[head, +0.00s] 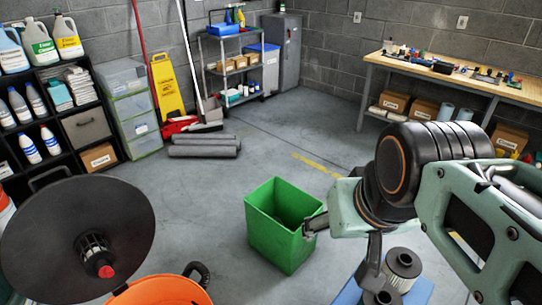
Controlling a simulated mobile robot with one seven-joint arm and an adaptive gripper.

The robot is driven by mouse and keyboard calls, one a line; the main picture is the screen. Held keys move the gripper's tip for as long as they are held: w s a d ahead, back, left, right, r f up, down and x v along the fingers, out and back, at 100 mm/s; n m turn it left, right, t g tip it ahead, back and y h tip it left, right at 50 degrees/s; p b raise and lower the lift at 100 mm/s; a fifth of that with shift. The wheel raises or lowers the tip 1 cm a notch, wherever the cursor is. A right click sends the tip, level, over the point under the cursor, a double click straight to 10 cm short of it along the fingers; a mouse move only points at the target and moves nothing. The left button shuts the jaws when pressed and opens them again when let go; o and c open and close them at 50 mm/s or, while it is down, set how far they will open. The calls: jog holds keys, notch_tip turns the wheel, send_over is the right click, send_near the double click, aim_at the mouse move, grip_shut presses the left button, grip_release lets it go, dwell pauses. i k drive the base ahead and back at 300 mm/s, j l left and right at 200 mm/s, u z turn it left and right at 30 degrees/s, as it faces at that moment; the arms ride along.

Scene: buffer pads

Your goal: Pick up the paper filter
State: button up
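A grey cylindrical cartridge with a dark ring-shaped top (403,263), which looks like the paper filter, stands upright on a blue surface (349,292) at the bottom right of the head view. A second dark round piece with a hole (381,298) is beside it, cut by the frame's lower edge. My gripper (341,252) is above and left of the cartridge. Its fingers look spread apart, one toward the green bin and one just left of the cartridge, and nothing shows between them. I cannot tell whether the right finger touches the cartridge.
A green bin (262,243) stands on the floor behind my gripper. A black disc with a caged, red-tipped part (60,235) and an orange bucket (158,291) are at the lower left. Shelves and a workbench (460,80) line the walls.

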aim_at(402, 266)
jog(key=z, duration=1.25)
jog(key=l+u, duration=0.1)
jog(key=l, duration=0.35)
jog(key=i+j, duration=0.25)
